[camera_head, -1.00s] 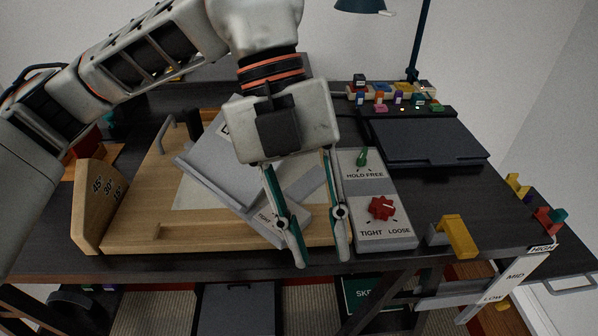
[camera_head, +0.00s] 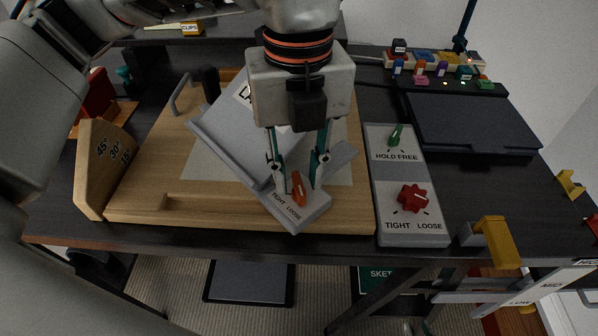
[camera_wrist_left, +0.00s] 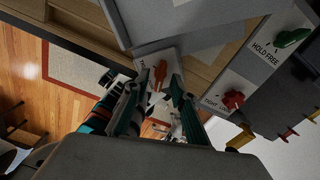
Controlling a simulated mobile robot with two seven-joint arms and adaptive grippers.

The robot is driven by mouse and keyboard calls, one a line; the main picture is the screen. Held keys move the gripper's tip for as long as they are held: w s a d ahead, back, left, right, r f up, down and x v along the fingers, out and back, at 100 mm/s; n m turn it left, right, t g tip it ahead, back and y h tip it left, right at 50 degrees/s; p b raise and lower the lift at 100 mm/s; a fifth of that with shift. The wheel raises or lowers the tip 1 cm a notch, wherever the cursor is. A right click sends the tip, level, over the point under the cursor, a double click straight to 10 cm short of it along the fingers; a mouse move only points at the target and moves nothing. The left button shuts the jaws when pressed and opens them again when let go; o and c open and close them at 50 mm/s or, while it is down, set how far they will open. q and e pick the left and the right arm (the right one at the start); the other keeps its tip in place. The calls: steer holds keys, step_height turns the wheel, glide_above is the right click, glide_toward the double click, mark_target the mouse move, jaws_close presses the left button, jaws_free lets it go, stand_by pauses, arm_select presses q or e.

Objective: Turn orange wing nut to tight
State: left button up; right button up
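The orange wing nut (camera_head: 298,188) stands on the lower end of a grey plate (camera_head: 318,212) marked TIGHT and LOOSE, on the wooden board. My left gripper (camera_head: 296,186) points down over it, with its two fingers apart on either side of the nut. In the left wrist view the orange wing nut (camera_wrist_left: 159,75) shows between the spread fingertips (camera_wrist_left: 157,90); I cannot tell whether either touches it. My right gripper is not in view.
To the right, a grey panel (camera_head: 390,186) carries a green lever (camera_head: 395,134) and a red knob (camera_head: 412,198). A yellow bracket (camera_head: 497,240) sits at the desk's front edge. A wooden angle block (camera_head: 100,165) stands at left.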

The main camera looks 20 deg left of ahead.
arm_select(q)
steer(key=shift+f, duration=0.45)
jaws_close()
